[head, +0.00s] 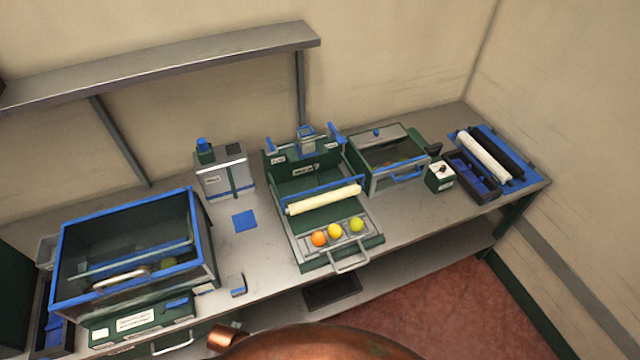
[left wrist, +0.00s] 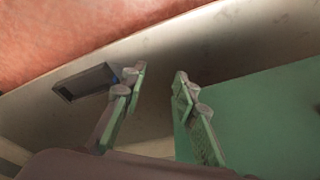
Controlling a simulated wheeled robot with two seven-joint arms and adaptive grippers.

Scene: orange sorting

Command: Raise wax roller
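The wax roller (head: 324,200) is a cream cylinder in a blue-ended frame, lying across the green waxing unit (head: 310,258) in the middle of the bench. An orange, a yellow and a yellow-green fruit (head: 335,230) sit in a row on the unit's front tray, just in front of the roller. A second white roller (head: 483,157) lies on a blue rack at the bench's right end. My left gripper (left wrist: 157,78) shows in the left wrist view with its fingers apart and nothing between them. Neither gripper shows in the head view.
A blue-rimmed glass-sided bin (head: 125,207) fills the bench's left end. A metal canister box (head: 224,175) and a blue square (head: 244,220) are left of the unit. A lidded box (head: 390,160) and a small switch box (head: 440,178) stand to its right. A shelf (head: 170,65) overhangs the back.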

